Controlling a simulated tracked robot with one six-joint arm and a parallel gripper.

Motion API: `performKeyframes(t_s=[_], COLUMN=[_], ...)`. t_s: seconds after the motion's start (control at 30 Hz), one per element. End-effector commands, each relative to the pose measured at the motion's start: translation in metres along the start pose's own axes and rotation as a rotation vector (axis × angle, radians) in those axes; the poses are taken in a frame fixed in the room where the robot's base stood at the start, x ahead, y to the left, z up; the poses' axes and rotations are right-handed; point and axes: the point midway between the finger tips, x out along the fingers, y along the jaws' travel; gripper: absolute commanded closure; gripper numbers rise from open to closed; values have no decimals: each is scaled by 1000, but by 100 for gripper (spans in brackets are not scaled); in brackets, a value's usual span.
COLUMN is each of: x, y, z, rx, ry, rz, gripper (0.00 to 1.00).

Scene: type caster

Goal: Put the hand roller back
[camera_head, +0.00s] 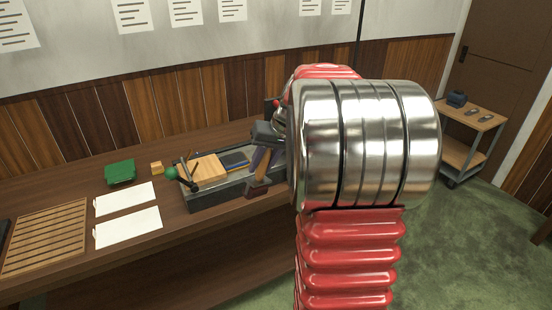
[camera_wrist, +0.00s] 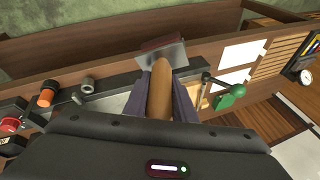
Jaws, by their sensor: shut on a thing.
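The hand roller has a tan wooden handle (camera_wrist: 160,95), a grey metal frame (camera_wrist: 172,56) and a dark red roller (camera_wrist: 163,42). My gripper (camera_wrist: 161,88) is shut on the handle, with one dark finger on each side. In the head view the handle (camera_head: 263,166) points down from my gripper (camera_head: 266,152), and the dark red roller (camera_head: 257,191) is at the lower end, by the bench's front edge. I cannot tell whether it touches anything. My wrist body hides the handle's back end in the wrist view.
A grey-framed bed (camera_head: 200,205) on the bench holds a wooden block (camera_head: 203,170) and a green-knobbed lever (camera_head: 171,173). A green object (camera_head: 120,173), white sheets (camera_head: 128,226) and a slatted rack (camera_head: 45,237) lie left. Orange (camera_wrist: 46,97) and red (camera_wrist: 10,124) containers show in the wrist view.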

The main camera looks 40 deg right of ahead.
Motion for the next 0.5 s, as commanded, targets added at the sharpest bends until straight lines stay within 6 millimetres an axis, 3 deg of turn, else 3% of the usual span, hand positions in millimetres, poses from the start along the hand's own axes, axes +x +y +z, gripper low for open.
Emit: performKeyframes(t_s=[0.27, 0.5], x=[50, 114], y=[-44, -109], z=[7, 33], rx=[-102, -242], ry=[-39, -88], rz=[-35, -78], gripper=[100, 100])
